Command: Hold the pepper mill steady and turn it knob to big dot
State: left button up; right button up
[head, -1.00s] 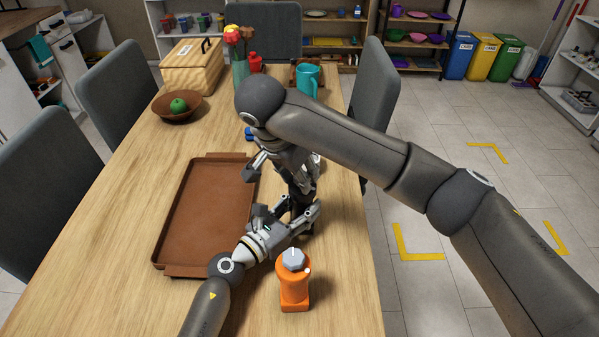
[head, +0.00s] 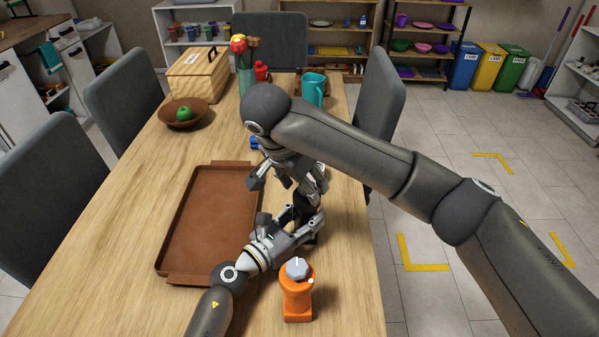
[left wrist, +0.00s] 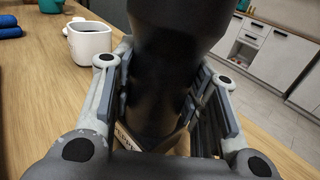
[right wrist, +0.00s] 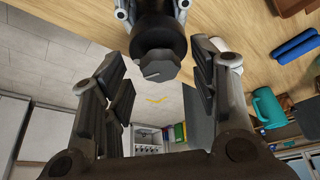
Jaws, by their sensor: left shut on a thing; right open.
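The black pepper mill (left wrist: 160,75) stands between the fingers of my left gripper (left wrist: 165,105), which is shut on its body. In the head view the mill (head: 303,203) is mostly hidden by my left gripper (head: 308,222) and right arm. Pale lettering shows low on the mill in the left wrist view. Its grey faceted knob (right wrist: 155,66) shows in the right wrist view, with a light pointer line on top. My right gripper (right wrist: 160,85) is open over the mill's top, a finger toward each side of the knob, apart from it. The big dot is not visible.
An orange bottle-like object with a grey knob (head: 298,297) stands near the front edge. A brown tray (head: 208,222) lies left of the grippers. A white mug (left wrist: 90,40) and blue cylinders (right wrist: 297,45) are beyond the mill. Bare tabletop lies left of the tray.

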jog(key=v, duration=1.1)
jog(key=shift+s+r, duration=0.15)
jog(key=shift+r, duration=0.2)
jog(key=shift+a, duration=0.1)
pick_arm(q)
jog(key=o, duration=1.2)
